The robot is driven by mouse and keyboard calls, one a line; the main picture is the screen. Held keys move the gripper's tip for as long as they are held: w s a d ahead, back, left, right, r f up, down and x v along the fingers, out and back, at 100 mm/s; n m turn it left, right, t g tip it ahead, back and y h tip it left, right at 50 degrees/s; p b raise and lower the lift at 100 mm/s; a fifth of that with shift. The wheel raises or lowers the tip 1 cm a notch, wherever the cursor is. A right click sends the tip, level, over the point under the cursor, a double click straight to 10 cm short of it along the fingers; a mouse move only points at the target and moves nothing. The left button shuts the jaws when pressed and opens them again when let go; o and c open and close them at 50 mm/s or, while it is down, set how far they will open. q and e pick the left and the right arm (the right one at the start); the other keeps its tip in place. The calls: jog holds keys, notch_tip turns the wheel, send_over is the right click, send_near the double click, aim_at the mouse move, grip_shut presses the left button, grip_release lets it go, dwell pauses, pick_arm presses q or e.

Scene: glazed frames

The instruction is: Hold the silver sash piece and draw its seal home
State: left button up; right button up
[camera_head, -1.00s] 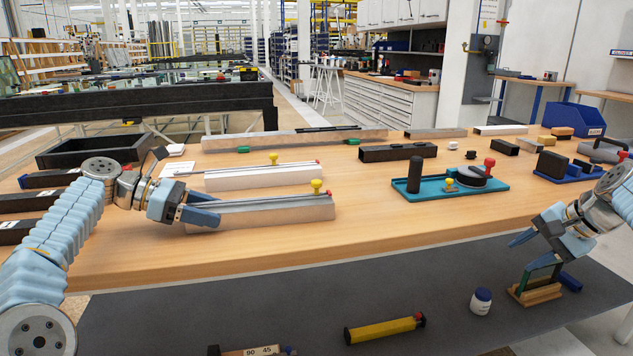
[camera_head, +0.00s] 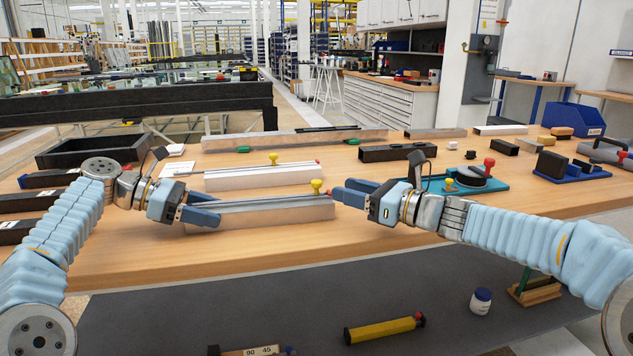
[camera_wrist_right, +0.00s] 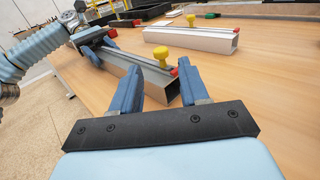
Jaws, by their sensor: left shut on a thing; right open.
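The silver sash piece (camera_head: 265,215) lies on the wooden bench, the nearer of two similar pieces. A seal strip (camera_head: 270,199) runs along its top, with a yellow knob (camera_head: 316,186) and a red end (camera_head: 331,196) near its right end. My left gripper (camera_head: 212,210) is shut on the left end of this piece. My right gripper (camera_head: 343,191) is open and empty, just off the right end. In the right wrist view the sash piece (camera_wrist_right: 135,72) and its yellow knob (camera_wrist_right: 162,56) show beyond and between my open right fingers (camera_wrist_right: 155,85).
A white sash piece (camera_head: 265,178) with its own yellow knob lies behind. A teal tray (camera_head: 495,188) sits behind my right arm. A black profile (camera_head: 398,152) lies at the back. A yellow tube (camera_head: 383,328) and a white jar (camera_head: 480,300) are on the grey mat in front.

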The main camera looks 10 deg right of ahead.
aim_at(317, 181)
jog(key=x, duration=0.8)
jog(key=shift+w+a, duration=0.2)
grip_shut()
